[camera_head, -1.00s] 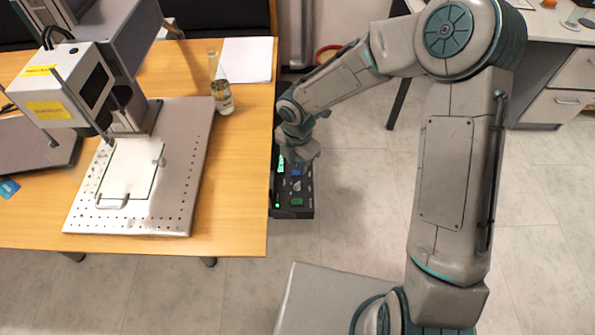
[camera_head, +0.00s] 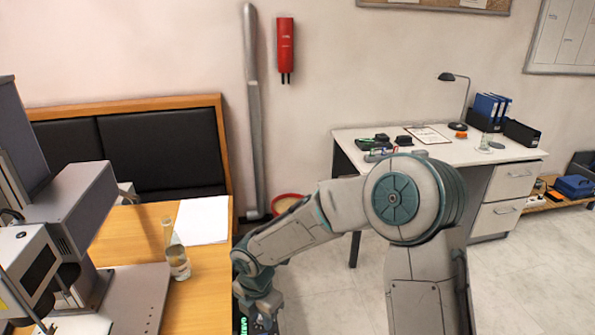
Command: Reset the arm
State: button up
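My arm reaches left across the lower middle of the head view, bent at a large round joint. Its wrist hangs down just right of the wooden table's right edge. My gripper (camera_head: 259,312) is at the bottom edge of the picture, small and partly cut off. I cannot see whether its fingers are open or shut, or whether it holds anything. A dark box with a green glow (camera_head: 242,324) shows in part beside and below it.
The laser marker (camera_head: 70,205) stands on the wooden table (camera_head: 205,285) at left, with a glass bottle (camera_head: 177,262) and white paper (camera_head: 202,220). A padded bench (camera_head: 160,150) is behind. A white desk (camera_head: 455,150) stands at back right. Floor at right (camera_head: 530,275) is clear.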

jog(key=s+d+r+m+t+h, duration=0.1)
jog(key=d+r+m, duration=0.55)
jog(key=d, duration=0.25)
jog(key=s+d+r+m+h, duration=0.1)
jog(key=s+d+r+m, duration=0.1)
jog(key=d+r+m, duration=0.45)
jog(key=s+d+r+m+t+y, duration=0.1)
jog(key=s+d+r+m, duration=0.4)
jog(key=s+d+m, duration=0.5)
jog(key=d+m+y, duration=0.1)
jog(key=m, duration=0.5)
jog(key=shift+s+m+t, duration=0.25)
jog(key=shift+m+t, duration=0.15)
